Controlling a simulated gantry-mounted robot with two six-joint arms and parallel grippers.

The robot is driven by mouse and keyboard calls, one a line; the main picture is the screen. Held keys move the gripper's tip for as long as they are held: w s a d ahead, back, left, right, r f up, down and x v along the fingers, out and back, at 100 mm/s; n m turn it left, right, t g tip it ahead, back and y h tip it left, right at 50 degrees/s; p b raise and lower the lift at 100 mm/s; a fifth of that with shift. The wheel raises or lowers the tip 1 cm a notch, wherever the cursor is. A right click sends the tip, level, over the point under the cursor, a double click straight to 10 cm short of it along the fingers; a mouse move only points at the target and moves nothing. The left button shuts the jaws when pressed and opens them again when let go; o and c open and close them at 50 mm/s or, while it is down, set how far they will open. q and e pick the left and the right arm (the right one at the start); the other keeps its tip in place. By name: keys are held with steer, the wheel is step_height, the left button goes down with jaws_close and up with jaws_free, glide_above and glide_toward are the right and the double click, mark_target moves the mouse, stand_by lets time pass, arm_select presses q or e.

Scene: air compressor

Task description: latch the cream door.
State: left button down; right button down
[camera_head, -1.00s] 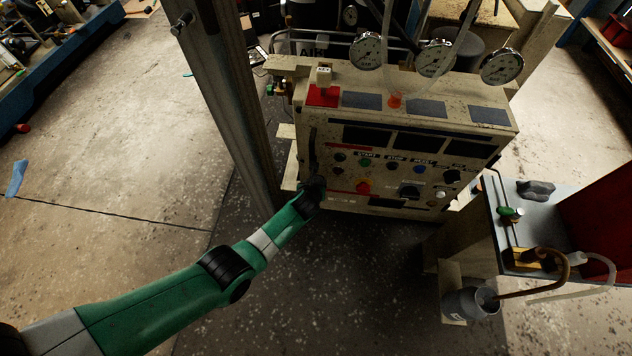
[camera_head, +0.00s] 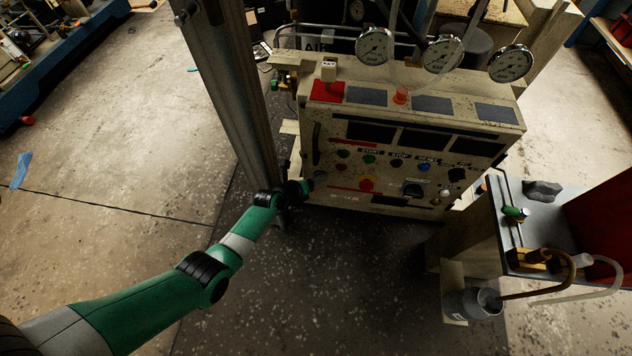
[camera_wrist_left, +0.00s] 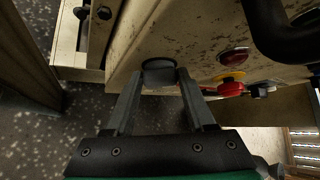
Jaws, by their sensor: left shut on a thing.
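The cream door (camera_head: 345,188) is the front panel of a worn cream cabinet, with rows of buttons and knobs. It looks flush with the cabinet in the head view, but I cannot tell whether it is fully closed. A dark round knob (camera_wrist_left: 158,68) sits near its lower left corner; it also shows in the head view (camera_head: 320,178). My left gripper (camera_head: 308,186) is at this corner. In the left wrist view the left gripper's fingers (camera_wrist_left: 155,78) are shut on the knob from both sides. My right gripper is not in view.
A red emergency stop button (camera_wrist_left: 231,88) is just right of the fingers, and a black handle (camera_wrist_left: 285,35) is above it. A metal post (camera_head: 225,90) stands left of the cabinet. A grey bench (camera_head: 535,225) with hoses is at the right.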

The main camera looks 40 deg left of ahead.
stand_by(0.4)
arm_select(q)
steer(key=shift+c, duration=1.2)
jaws_free()
steer(key=p+v, duration=0.7)
steer(key=v, duration=0.4)
steer(key=shift+s+r, duration=0.2)
steer(key=shift+s, duration=0.05)
